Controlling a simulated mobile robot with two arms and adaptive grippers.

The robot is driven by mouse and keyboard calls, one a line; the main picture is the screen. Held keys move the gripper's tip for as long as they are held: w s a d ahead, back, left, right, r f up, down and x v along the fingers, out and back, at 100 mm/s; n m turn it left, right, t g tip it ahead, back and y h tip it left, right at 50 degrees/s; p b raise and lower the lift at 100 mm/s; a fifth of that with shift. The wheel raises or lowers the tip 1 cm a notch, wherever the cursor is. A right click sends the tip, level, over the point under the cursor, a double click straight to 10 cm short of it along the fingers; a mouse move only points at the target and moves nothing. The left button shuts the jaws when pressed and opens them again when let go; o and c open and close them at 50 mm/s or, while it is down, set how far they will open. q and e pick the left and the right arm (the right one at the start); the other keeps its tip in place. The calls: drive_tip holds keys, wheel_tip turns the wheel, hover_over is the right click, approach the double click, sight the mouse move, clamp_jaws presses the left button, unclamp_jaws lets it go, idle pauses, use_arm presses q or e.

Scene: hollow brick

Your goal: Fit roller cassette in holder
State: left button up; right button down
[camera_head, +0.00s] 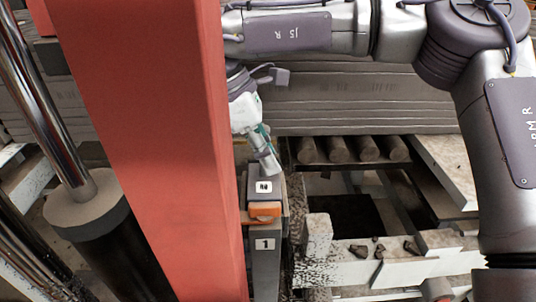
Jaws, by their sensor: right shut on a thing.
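My right gripper (268,163) is at the center of the view, partly hidden by the red column, pointing down. Its fingertips are at the top of a grey block with a white label (264,187), and it is shut on this block. The block sits at the top of a grey post marked 1 (265,258); an orange piece (265,210) is at its front. I cannot tell whether the block is fully seated. Several dark rollers (352,150) lie in a row to the right. My left gripper is not in view.
A thick red column (150,120) covers much of the left side, close beside my right gripper. A pale frame with dark rubble (360,250) and an open dark gap (345,215) lie at the right. A stack of grey layered boards (360,95) stands behind.

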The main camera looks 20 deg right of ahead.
drive_tip(key=shift+f+b, duration=0.5)
drive_tip(key=shift+f, duration=0.15)
drive_tip(key=c, duration=1.1)
unclamp_jaws()
drive_tip(key=shift+r, duration=0.1)
drive_tip(key=v, duration=1.2)
drive_tip(key=shift+w+d, duration=0.1)
